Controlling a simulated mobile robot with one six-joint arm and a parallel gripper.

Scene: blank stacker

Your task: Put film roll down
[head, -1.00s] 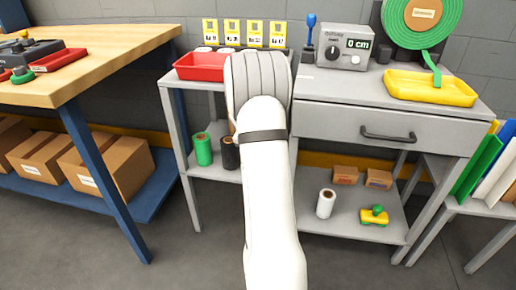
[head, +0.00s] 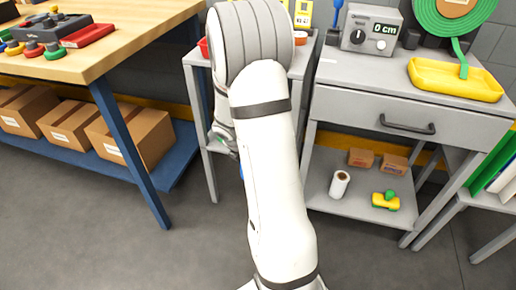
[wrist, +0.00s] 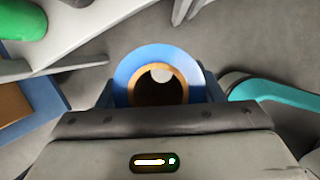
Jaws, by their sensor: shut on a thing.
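A blue film roll (wrist: 125,76) with a brown core is held end-on in my gripper (wrist: 159,92) in the wrist view. The jaws are shut on it, one at each side. In the head view my arm hides most of the gripper; only a small blue patch (head: 241,172) shows beside the arm, low in front of the left shelf unit. A white film roll (head: 340,183) stands upright on the lower shelf at the right. A green roll (wrist: 22,18) shows at the upper left of the wrist view.
The lower right shelf (head: 330,207) also bears small boxes (head: 361,158) and a yellow-green thing (head: 386,201). A wooden workbench (head: 120,55) stands at left, with cartons (head: 130,138) below. A drawer unit (head: 360,118) is at right. Grey floor in front is open.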

